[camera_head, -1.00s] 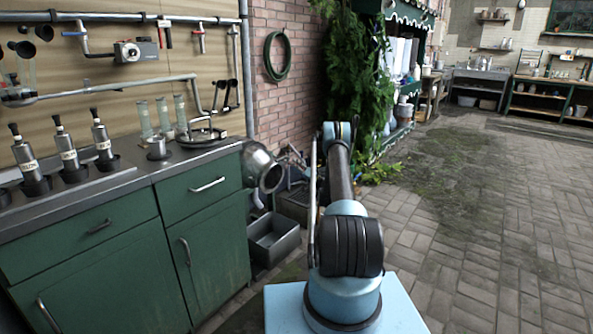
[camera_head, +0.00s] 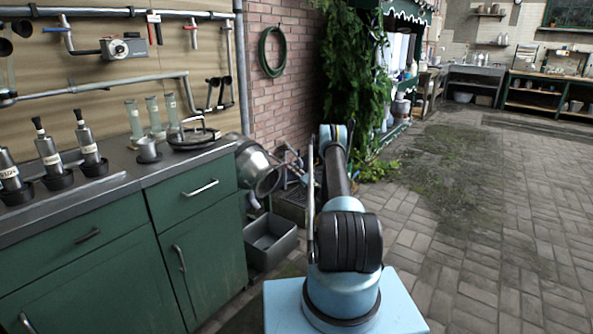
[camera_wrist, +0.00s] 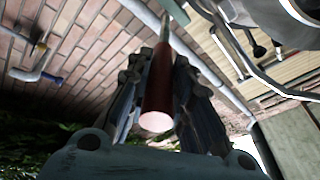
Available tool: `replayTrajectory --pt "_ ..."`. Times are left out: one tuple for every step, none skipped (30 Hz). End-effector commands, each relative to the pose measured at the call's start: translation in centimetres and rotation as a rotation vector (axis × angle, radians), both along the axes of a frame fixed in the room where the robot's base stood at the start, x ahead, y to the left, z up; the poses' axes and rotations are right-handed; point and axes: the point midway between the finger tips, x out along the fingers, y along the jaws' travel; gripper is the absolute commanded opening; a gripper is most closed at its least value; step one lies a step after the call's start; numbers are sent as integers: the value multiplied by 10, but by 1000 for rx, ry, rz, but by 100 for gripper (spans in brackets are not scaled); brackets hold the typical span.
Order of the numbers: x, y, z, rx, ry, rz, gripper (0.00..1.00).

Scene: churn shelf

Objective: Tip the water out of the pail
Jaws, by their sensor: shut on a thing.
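The metal pail (camera_head: 253,160) is off the floor at the counter's right end in the head view. It is tilted, with its mouth toward the lower right. My gripper (camera_head: 292,165) is just right of it, small and partly hidden by my arm. In the wrist view my gripper (camera_wrist: 158,95) is shut on a reddish rod-like grip (camera_wrist: 158,105); its joint to the pail is not clear. Shiny metal, seemingly part of the pail, shows at the upper right (camera_wrist: 298,10). No water can be made out. A grey open trough (camera_head: 268,248) stands on the floor below the pail.
The green cabinet counter (camera_head: 190,190) fills the left, bearing dark-handled metal canisters (camera_head: 87,145) and glass tubes (camera_head: 153,112). A brick wall (camera_head: 285,100) and leafy plants (camera_head: 350,80) stand behind. The paved floor (camera_head: 480,220) at right is open.

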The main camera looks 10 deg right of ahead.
Motion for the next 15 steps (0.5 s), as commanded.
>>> replayTrajectory --pt "-1 7 0 -2 -1 10 0" --pt "-1 7 0 -3 -2 11 0" --pt "-1 6 0 -3 -2 11 0" --pt "-1 5 0 -3 -2 11 0" --pt "-1 4 0 -3 -2 11 0" --pt "-1 3 0 -3 -2 11 0" --pt "-1 3 0 -4 -3 11 0" --pt "-1 2 0 -3 -3 10 27" --pt "-1 1 0 -3 -3 10 36" --pt "-1 -1 0 -3 -3 9 40" --pt "-1 -2 0 -3 -3 6 40" --pt "-1 -5 0 -3 -3 4 40" --pt "-1 -7 0 -3 -3 2 40" --pt "-1 -8 0 -3 -2 1 40" --pt "-1 -10 0 -3 -2 -1 40"
